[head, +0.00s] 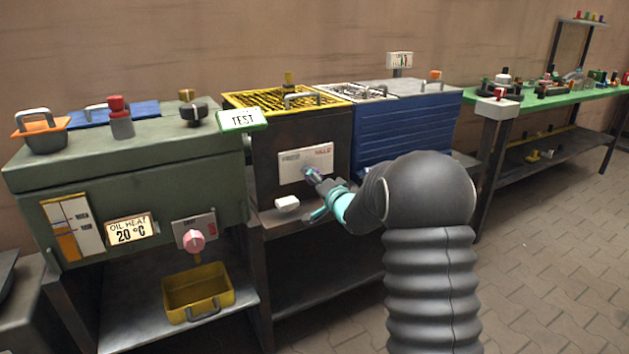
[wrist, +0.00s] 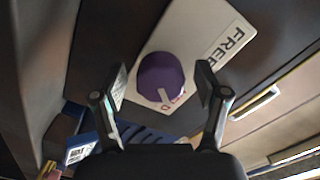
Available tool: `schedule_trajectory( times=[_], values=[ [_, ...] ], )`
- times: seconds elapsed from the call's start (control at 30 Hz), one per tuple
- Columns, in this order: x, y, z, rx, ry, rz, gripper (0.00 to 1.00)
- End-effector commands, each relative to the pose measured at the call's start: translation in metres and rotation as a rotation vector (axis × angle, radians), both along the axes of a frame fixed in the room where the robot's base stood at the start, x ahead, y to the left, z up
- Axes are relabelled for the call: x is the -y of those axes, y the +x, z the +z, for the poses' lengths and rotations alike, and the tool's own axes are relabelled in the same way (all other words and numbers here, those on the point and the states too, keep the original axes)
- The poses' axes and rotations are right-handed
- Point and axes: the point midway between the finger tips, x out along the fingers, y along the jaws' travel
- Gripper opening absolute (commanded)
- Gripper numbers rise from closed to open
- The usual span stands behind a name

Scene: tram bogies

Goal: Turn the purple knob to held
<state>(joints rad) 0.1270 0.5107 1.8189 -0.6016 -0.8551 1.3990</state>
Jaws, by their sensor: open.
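The purple knob (wrist: 161,74) sits on a white plate (wrist: 205,40) in the wrist view. A small white mark on its lower edge points down in that view, close to partly hidden red lettering. The word FREE, in dark letters, is on the right of the plate. My gripper (wrist: 162,82) is open, with one finger on each side of the knob and a visible gap to both. In the head view the knob (head: 314,174) shows in front of the white plate (head: 292,167), partly covered by my gripper (head: 325,184).
A white handle (head: 287,203) sticks out below the plate. A green TEST sign (head: 242,120) and a green-grey cabinet (head: 120,155) with a pink knob (head: 194,241) stand to the left. A blue ribbed box (head: 405,127) is to the right. Paved floor is free at right.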

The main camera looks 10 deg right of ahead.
Motion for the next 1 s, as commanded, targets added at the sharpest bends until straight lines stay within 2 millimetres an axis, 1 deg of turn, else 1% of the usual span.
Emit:
schedule_trajectory(
  times=[0.07,0.17,0.27,0.5,0.6,0.7,0.83,1.0],
  values=[
    [0.001,-0.003,0.0,0.001,0.0,-0.001,0.73],
    [0.005,-0.012,0.0,-0.001,0.0,-0.002,0.73],
    [0.01,-0.028,0.001,-0.001,0.001,-0.001,0.73],
    [0.025,-0.074,0.001,0.0,0.0,-0.002,0.73],
    [0.03,-0.09,0.001,0.001,0.0,-0.002,0.73],
    [0.034,-0.102,0.0,0.0,-0.001,-0.001,0.73],
    [0.036,-0.111,0.0,0.001,0.0,-0.001,0.73],
    [0.037,-0.114,0.0,0.0,0.0,0.0,0.73]
  ],
)
